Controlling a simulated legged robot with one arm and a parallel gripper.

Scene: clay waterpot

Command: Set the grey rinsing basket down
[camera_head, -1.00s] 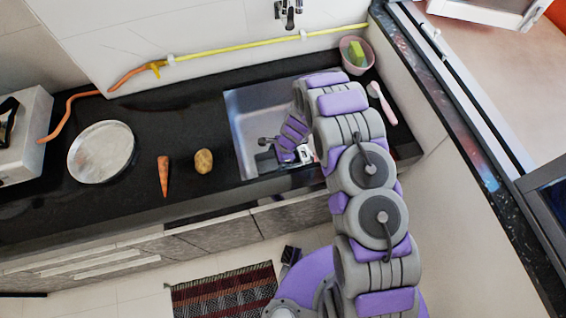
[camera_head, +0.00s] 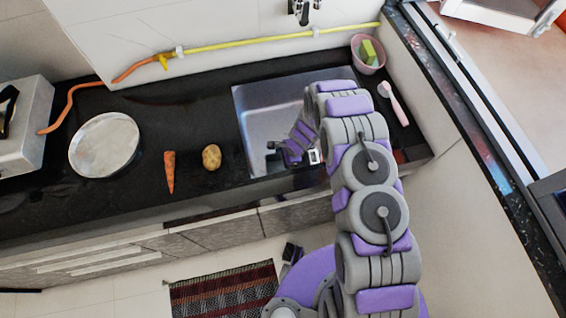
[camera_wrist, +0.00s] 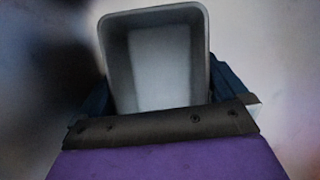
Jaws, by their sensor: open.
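The grey rinsing basket (camera_wrist: 153,17) shows in the wrist view as a rectangular, open-topped tub with a pale rim. It lies directly in front of my gripper (camera_wrist: 161,90), between the two dark fingers. The fingers are open; the palm hides the basket's near end, and contact cannot be told. In the head view my gripper (camera_head: 283,151) is at the front edge of the metal sink (camera_head: 262,105), over its basin. The basket is mostly hidden there by my arm and gripper.
On the black counter left of the sink are a potato (camera_head: 211,157), a carrot (camera_head: 170,172) and a round metal plate (camera_head: 104,145). Behind the sink's right corner stands a pink bowl (camera_head: 368,66) with a green sponge; a pink brush (camera_head: 394,102) lies beside it.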

